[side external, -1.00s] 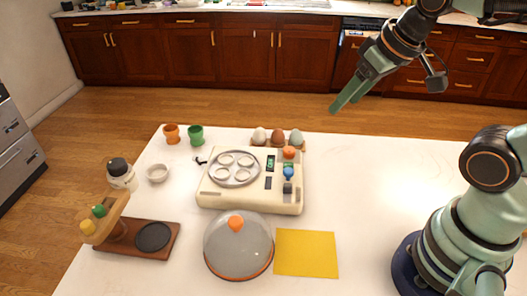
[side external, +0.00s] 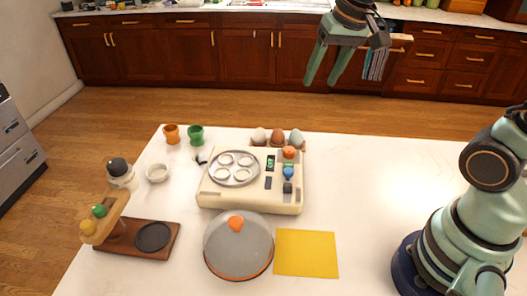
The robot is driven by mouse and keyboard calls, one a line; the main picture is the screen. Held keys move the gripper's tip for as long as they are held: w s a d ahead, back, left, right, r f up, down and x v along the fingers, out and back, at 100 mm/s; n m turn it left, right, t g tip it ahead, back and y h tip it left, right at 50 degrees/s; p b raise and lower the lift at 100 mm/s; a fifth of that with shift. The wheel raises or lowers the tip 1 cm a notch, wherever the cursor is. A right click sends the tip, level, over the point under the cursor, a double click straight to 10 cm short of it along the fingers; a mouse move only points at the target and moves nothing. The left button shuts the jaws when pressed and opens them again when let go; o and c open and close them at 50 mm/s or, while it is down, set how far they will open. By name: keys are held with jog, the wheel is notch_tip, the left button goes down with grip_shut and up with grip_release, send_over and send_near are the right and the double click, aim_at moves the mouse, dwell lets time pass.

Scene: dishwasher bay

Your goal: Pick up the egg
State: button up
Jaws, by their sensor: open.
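Several eggs stand in a row in a small brown holder (side external: 304,148) at the back of the table, behind the cooker. I see a cream egg (side external: 260,135), a reddish-brown egg (side external: 278,135) and a pale grey-green egg (side external: 296,137). An orange rounded thing (side external: 289,152) sits just in front, at the cooker's back right corner; I cannot tell whether it is an egg or a knob. My gripper (side external: 321,84) is open and empty, fingers pointing down. It is high up in the picture, above and apart from the eggs.
The cream cooker (side external: 250,205) has a round tray with rings (side external: 234,169). A grey domed lid (side external: 238,250) and yellow cloth (side external: 306,254) lie in front. Orange (side external: 171,134) and green (side external: 196,136) cups stand back left, a wooden stand (side external: 125,240) front left.

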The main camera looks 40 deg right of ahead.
jog(key=w+d+f+m+g, duration=0.2)
jog(key=w+f+m, duration=0.35)
jog(key=w, duration=0.45)
jog(key=m+g, duration=0.2)
jog(key=m, duration=0.3)
send_over(278, 133)
notch_tip(278, 133, down, 8)
jog(key=f, duration=0.7)
jog(key=shift+w+d, duration=0.15)
jog(key=shift+w, duration=0.25)
jog(key=shift+d+f, duration=0.15)
jog(key=shift+f, duration=1.1)
jog(key=shift+d+f, duration=0.1)
jog(key=shift+f, duration=1.15)
jog(key=c, duration=0.4)
